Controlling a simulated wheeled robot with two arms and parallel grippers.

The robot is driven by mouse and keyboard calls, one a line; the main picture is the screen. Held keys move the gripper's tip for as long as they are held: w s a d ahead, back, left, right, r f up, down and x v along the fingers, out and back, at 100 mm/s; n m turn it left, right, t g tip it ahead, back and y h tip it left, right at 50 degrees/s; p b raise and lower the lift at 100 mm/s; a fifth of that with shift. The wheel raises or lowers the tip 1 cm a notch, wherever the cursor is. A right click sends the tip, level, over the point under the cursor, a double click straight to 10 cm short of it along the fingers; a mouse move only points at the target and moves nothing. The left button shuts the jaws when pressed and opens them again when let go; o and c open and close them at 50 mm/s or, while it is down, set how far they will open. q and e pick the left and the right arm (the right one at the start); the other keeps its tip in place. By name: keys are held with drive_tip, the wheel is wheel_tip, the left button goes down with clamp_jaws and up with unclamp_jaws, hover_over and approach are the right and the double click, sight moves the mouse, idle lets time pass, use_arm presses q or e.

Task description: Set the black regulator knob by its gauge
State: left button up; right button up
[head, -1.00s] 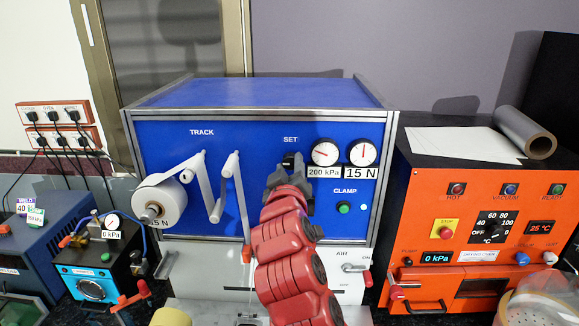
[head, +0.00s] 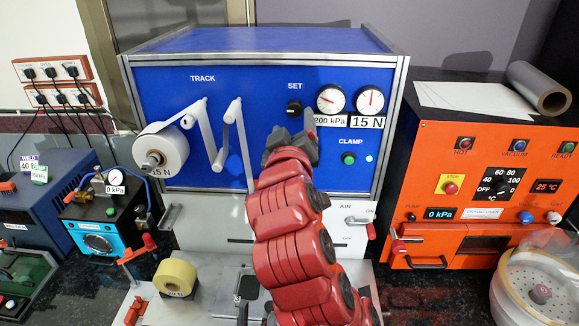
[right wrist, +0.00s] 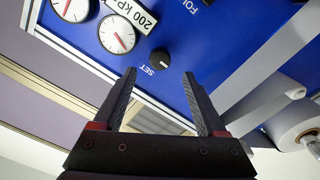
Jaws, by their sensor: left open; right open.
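The black regulator knob (head: 294,108) sits under the word SET on the blue panel. In the right wrist view the knob (right wrist: 160,57) shows a pale pointer mark. The pressure gauge (head: 331,99), with a red needle, is right of the knob above a 200 kPa label; it also shows in the right wrist view (right wrist: 118,34). My right gripper (head: 292,138) is just below the knob in the head view. Its open fingers (right wrist: 160,88) point towards the knob, with nothing between them.
A second gauge (head: 370,101) reads beside a 15 N label. A green CLAMP button (head: 348,158) is below the gauges. Track rods and a white roll (head: 163,153) protrude at left. An orange oven (head: 480,190) stands right; a yellow roll (head: 176,277) stands low left.

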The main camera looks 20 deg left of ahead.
drive_tip(key=b+v, duration=0.5)
drive_tip(key=v, duration=0.6)
drive_tip(key=shift+s, duration=0.35)
drive_tip(key=shift+d, duration=0.15)
